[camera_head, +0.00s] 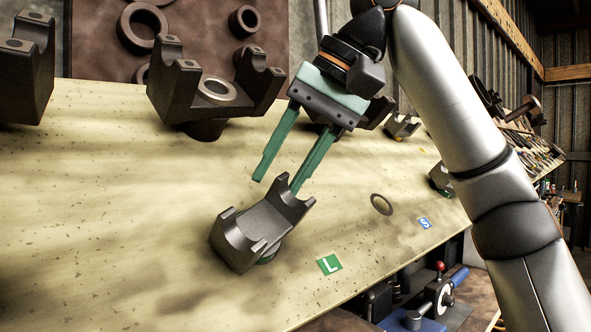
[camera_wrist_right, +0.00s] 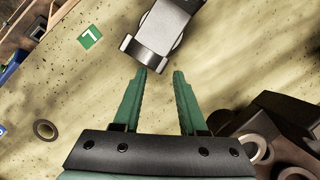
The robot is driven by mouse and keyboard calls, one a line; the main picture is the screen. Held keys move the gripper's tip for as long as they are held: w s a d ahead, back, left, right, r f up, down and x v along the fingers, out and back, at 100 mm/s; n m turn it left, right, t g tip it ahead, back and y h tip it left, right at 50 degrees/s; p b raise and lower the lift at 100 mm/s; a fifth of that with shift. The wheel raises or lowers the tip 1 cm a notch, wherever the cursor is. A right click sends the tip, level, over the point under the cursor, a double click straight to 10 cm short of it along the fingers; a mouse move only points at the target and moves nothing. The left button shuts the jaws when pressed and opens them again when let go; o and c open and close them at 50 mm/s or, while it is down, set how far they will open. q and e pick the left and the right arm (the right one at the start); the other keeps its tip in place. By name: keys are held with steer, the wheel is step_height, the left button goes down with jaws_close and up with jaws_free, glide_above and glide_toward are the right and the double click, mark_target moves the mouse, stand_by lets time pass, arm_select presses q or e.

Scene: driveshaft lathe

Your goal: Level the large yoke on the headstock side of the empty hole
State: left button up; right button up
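A large grey yoke (camera_head: 260,228) sits on the pale speckled panel (camera_head: 130,220) beside the green L label (camera_head: 330,264). It is turned askew, its two forked ends toward the lower left and upper right, with a bit of green under its lower edge. My right gripper (camera_head: 278,186) is open and empty, its green fingers just above the yoke's upper end. In the right wrist view, the fingertips (camera_wrist_right: 160,71) are close to the near end of the yoke (camera_wrist_right: 165,25); I cannot tell whether they touch. A dark ring around a hole (camera_head: 381,204) lies right of the yoke. My left gripper is not in view.
Larger dark yokes (camera_head: 205,88) stand along the panel's back edge. A blue S label (camera_head: 424,223) is to the right, with small parts (camera_head: 402,126) behind. A machine with a red-knobbed handle (camera_head: 438,290) is below the front edge.

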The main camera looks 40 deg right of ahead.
steer(key=o, duration=0.3)
steer(key=shift+a+f, duration=0.45)
steer(key=shift+a, duration=0.2)
steer(key=shift+o, duration=0.2)
steer(key=shift+f, duration=0.1)
steer(key=p+v, duration=0.1)
steer(key=v, duration=0.3)
steer(key=p+v, duration=0.1)
steer(key=v, duration=0.1)
steer(key=shift+w+a+r+p, duration=0.25)
steer(key=shift+w+a+p, duration=0.1)
steer(key=d+v, duration=0.1)
steer(key=v, duration=0.6)
steer(key=shift+s+d+r, duration=0.1)
steer(key=shift+s+d, duration=0.05)
steer(key=shift+d, duration=0.05)
